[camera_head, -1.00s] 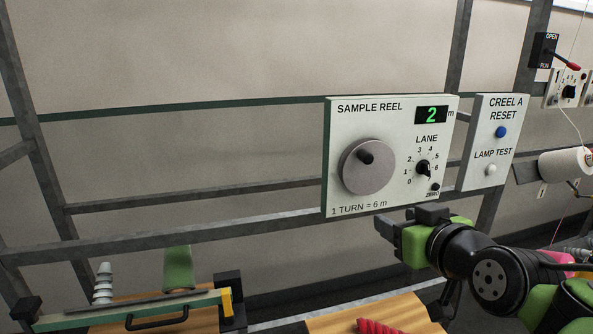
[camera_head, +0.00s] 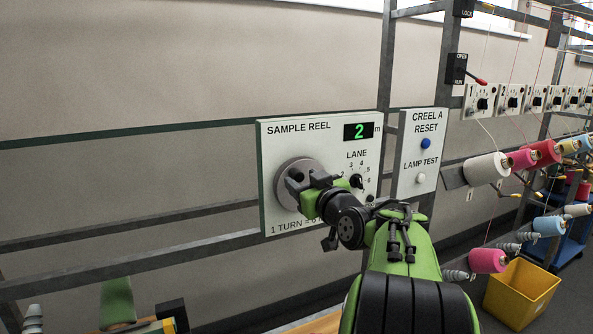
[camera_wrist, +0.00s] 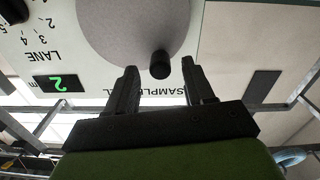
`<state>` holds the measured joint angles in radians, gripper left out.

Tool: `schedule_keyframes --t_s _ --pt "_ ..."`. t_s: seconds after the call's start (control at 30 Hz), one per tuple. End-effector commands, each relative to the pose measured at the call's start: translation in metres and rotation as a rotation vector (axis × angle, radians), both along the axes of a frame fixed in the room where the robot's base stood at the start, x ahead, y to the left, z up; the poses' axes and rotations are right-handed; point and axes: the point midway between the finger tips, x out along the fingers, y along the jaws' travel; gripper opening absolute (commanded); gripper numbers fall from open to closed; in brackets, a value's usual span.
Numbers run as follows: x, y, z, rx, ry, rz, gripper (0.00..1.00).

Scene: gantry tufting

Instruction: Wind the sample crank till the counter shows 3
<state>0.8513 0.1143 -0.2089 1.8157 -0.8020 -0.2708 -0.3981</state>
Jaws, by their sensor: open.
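The sample reel panel (camera_head: 268,205) is a white board with a green 2 on its counter (camera_head: 360,131). Its crank is a grey disc (camera_head: 285,196) with a black knob, seen clearly in the wrist view, where the disc (camera_wrist: 120,35) fills the top and the knob (camera_wrist: 160,65) stands near its rim. My gripper (camera_head: 297,184) is in front of the disc and hides part of it. In the wrist view my gripper (camera_wrist: 159,66) is open, with one finger on each side of the knob and a gap to both. How deep the knob sits between the fingers I cannot tell.
The lane dial (camera_head: 356,181) is right of the crank, close to my wrist. The creel reset panel (camera_head: 403,190) has a blue button (camera_head: 425,143) and a white one (camera_head: 420,178). Yarn cones and a yellow bin (camera_head: 522,289) are at the right.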

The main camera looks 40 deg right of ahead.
Motion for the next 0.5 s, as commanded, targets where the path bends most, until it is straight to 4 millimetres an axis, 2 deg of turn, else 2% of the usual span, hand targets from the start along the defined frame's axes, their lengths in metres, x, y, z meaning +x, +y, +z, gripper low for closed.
schedule_keyframes --t_s 0.1,0.2,0.5 --pt "0.022 -0.006 0.002 0.000 0.000 0.002 0.53" --pt "0.031 -0.009 0.001 0.001 0.001 0.000 0.53" --pt "0.034 -0.010 0.000 0.000 0.000 0.000 0.51"
